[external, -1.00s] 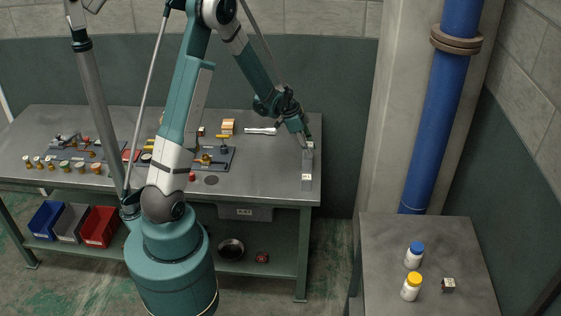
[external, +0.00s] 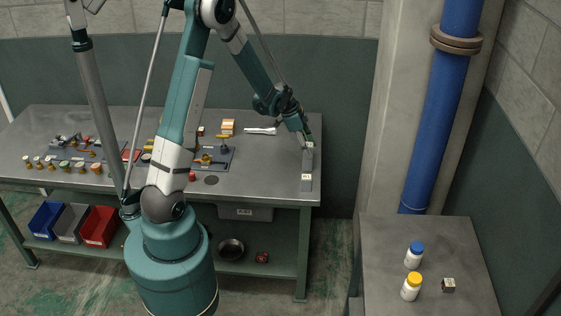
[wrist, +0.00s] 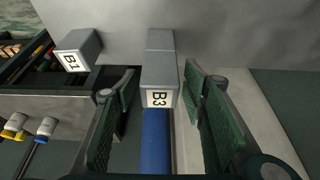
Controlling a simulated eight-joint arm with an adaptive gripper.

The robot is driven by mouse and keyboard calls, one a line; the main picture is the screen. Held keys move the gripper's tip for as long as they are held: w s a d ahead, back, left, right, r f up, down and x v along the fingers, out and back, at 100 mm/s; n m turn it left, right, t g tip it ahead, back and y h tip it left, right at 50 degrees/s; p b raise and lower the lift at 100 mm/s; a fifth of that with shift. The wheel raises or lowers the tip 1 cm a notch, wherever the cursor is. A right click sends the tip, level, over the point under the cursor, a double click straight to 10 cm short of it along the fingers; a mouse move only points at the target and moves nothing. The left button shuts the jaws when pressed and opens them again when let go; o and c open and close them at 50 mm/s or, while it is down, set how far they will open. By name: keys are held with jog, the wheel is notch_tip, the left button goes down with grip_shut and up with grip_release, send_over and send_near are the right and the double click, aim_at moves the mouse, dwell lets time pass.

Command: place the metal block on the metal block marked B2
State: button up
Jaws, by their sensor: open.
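A grey metal block marked B3 (wrist: 160,80) lies between the two green-padded fingers of my gripper (wrist: 160,72) in the wrist view. The gripper is open, with a visible gap on each side of the block. A seam crosses the grey metal beyond B3, so a second block may touch it; I cannot tell. A block marked B1 (wrist: 77,52) stands apart to the left. In the external view my gripper (external: 306,137) is at the grey blocks (external: 307,156) near the right end of the bench. No B2 label is readable.
The grey bench (external: 262,160) has parts and fixtures to the left of the blocks. A side table (external: 386,240) at the lower right holds a blue-capped bottle (external: 414,256), a yellow-capped bottle (external: 411,288) and a small dark cube (external: 448,285). A blue pipe (external: 440,110) stands behind it.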

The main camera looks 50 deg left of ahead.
jog(key=v, duration=1.1)
jog(key=shift+r, duration=0.2)
dwell(0.6)
jog(key=shift+s, duration=0.1)
jog(key=s+d+r+n+t+y, duration=0.15)
jog(key=s+d+r+n, duration=0.25)
jog(key=s+d+r, duration=0.75)
jog(key=s+d+r+n+t+y, duration=0.1)
jog(key=s+d+r+n, duration=0.1)
jog(key=s, duration=0.7)
jog(key=s+d+r+n+t, duration=0.1)
jog(key=s+d+r+n, duration=0.2)
jog(key=s, duration=0.6)
jog(key=shift+s+d+r+y, duration=0.25)
jog(key=shift+s+r+y, duration=0.15)
jog(key=shift+r, duration=0.15)
jog(key=shift+f+t, duration=0.15)
jog(key=shift+t, duration=0.1)
notch_tip(320, 180, down, 9)
jog(key=b, duration=0.9)
jog(key=shift+r, duration=0.2)
